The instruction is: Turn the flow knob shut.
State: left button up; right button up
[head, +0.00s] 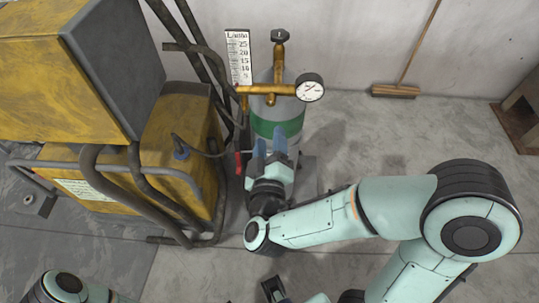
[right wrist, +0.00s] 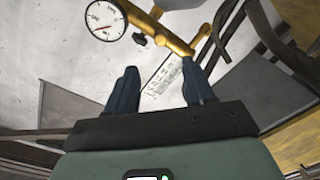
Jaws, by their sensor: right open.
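A gas cylinder (head: 272,112) with a green band stands in the middle of the head view. Its brass regulator (head: 268,90) carries a round gauge (head: 312,88) and a dark knob (head: 280,37) at the top. My right gripper (head: 268,148) is open in front of the cylinder, below the regulator in the picture. In the right wrist view its two blue fingers are apart and empty. That view also shows the gauge (right wrist: 105,20), the brass pipe (right wrist: 155,30) and a small dark knob (right wrist: 139,40) beyond the fingertips. I cannot tell which knob sets the flow.
A yellow machine (head: 70,75) with dark hoses stands left of the cylinder. A flow scale (head: 238,58) is behind the regulator. A red handle (head: 238,164) is left of my right gripper. A broom (head: 396,90) leans at the back wall; the floor on the right is mostly clear.

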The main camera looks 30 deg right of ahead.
pick_arm(q)
jog(key=shift+f+b, duration=0.55)
jog(key=shift+f, duration=0.25)
pick_arm(e)
jog(key=shift+s+a, duration=0.4)
jog(key=shift+s, duration=0.1)
jog(key=w+a+f+g+y+p, duration=0.1)
jog(key=w+a+f+y, duration=0.15)
jog(key=f, duration=0.55)
jog(key=w+a+f+g+y+p, duration=0.1)
jog(key=w+f+g+y+p, duration=0.15)
jog(key=f, duration=0.45)
notch_tip(320, 180, down, 13)
jog(key=s+m+g+y+p, duration=0.1)
jog(key=s+g+y, duration=0.2)
pick_arm(q)
notch_tip(320, 180, up, 8)
jog(key=w+p, duration=0.2)
jog(key=p, duration=0.1)
jog(key=shift+w, duration=0.25)
pick_arm(e)
jog(key=s+a+f+m+g+y, duration=0.1)
jog(key=s+f+g, duration=0.4)
jog(key=s, duration=0.5)
jog(key=s+a+f+m+g+y, duration=0.1)
jog(key=s+f+m+g+y, duration=0.2)
jog(key=s+f, duration=0.6)
jog(key=shift+s+a+f+m+g, duration=0.2)
jog(key=shift+s+a+m+g, duration=0.2)
jog(key=shift+s+m+g, duration=0.65)
